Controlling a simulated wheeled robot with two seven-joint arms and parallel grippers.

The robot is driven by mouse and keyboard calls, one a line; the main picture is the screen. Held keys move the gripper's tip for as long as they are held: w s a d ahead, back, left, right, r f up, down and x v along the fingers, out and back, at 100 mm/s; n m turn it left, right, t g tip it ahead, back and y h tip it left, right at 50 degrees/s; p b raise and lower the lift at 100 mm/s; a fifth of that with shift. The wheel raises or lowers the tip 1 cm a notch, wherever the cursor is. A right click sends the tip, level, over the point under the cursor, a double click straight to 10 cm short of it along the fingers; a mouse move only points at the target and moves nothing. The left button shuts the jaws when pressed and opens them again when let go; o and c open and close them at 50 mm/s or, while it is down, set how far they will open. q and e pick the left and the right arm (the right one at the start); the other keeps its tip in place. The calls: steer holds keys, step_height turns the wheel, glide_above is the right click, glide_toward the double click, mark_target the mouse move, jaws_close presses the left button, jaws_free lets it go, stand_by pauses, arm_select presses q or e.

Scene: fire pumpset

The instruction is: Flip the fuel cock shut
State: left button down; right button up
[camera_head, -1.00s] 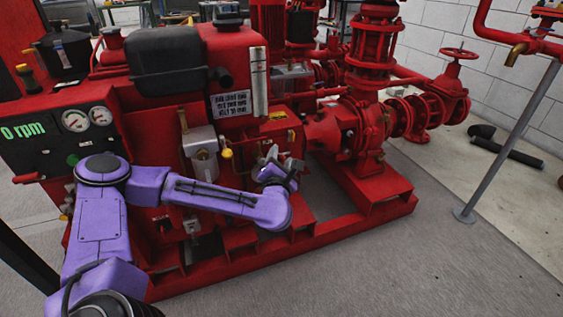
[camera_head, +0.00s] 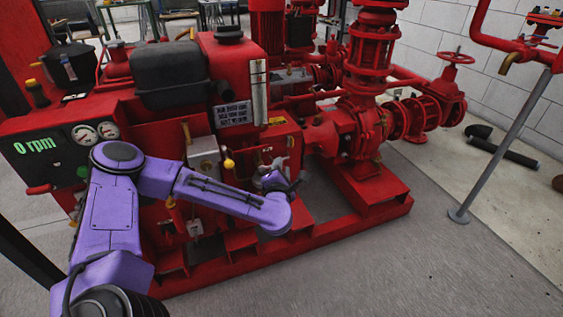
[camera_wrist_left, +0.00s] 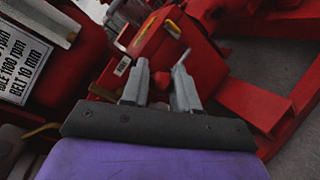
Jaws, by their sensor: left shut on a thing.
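My left gripper (camera_head: 270,163) is at the front of the red pumpset, right of a grey filter housing (camera_head: 203,160) and a yellow knob (camera_head: 228,163). In the left wrist view its two grey fingers (camera_wrist_left: 160,82) reach toward a red box-shaped part (camera_wrist_left: 175,50). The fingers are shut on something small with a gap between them. It seems to be the fuel cock, but its body and lever cannot be made out clearly. A thin grey hooked piece (camera_wrist_left: 181,58) shows at the right fingertip. My right gripper is out of view.
A black tank (camera_head: 168,73) and a panel with gauges (camera_head: 65,145) stand left of the gripper. Red pump pipework (camera_head: 350,130) is to its right. The red base frame (camera_head: 300,238) runs below. The grey floor (camera_head: 440,270) in front is clear.

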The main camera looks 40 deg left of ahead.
arm_select(q)
steer(key=c, duration=0.9)
jaws_free()
steer(key=shift+s+a+f, duration=0.1)
steer(key=shift+f, duration=0.15)
steer(key=shift+r, duration=0.1)
steer(key=p+v, duration=0.2)
steer(key=v, duration=0.8)
steer(key=shift+s, duration=0.25)
